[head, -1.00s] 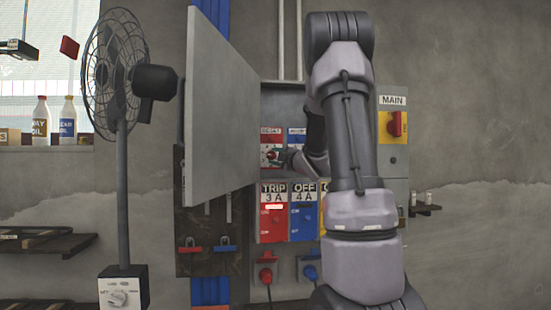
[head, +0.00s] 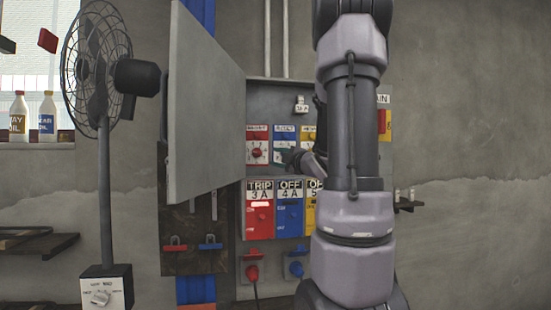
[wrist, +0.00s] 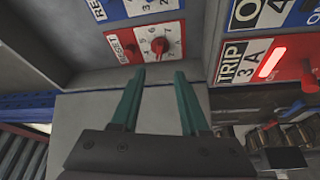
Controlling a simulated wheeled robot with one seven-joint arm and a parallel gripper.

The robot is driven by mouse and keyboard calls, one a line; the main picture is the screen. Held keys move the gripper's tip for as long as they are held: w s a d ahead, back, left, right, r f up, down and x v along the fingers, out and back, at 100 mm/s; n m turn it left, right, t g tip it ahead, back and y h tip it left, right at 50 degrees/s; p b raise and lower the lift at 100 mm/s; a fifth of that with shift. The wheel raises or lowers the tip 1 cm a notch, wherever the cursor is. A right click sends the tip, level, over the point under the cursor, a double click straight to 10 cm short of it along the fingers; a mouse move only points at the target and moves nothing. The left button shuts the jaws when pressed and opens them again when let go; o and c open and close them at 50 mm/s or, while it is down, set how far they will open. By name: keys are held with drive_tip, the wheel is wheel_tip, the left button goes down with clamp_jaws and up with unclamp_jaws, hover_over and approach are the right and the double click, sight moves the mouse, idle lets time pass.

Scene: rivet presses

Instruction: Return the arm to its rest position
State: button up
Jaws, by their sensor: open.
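My gripper (wrist: 160,100) shows in the wrist view with two green fingers apart and nothing between them. Just beyond the fingertips is the red reset unit with a white dial plate and red knob (wrist: 159,46); a gap seems to lie between them. In the head view my arm (head: 350,130) stands in front of the open electrical cabinet (head: 272,95), and my gripper is mostly hidden behind it. The red dial (head: 257,153) there is now in plain sight. Below it are the red TRIP 3 A breaker (head: 260,215) and the blue OFF 4 A breaker (head: 290,212).
The cabinet's open grey door (head: 207,105) juts out left of my arm. A standing fan (head: 103,150) is further left. A lockout board (head: 195,235) with red and blue padlocks hangs below the door. Wall space at the right is free.

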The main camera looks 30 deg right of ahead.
idle(0.3)
drive_tip(key=s+a+f+m+g, duration=0.4)
drive_tip(key=s+a+m+g, duration=0.2)
drive_tip(key=s+a+m, duration=0.4)
drive_tip(key=s+a+f+m+g, duration=0.4)
drive_tip(key=s+a+m, duration=0.6)
drive_tip(key=s, duration=0.5)
drive_tip(key=shift+s+m+g, duration=0.3)
drive_tip(key=shift+g, duration=0.7)
drive_tip(key=shift+c, duration=0.3)
idle(0.6)
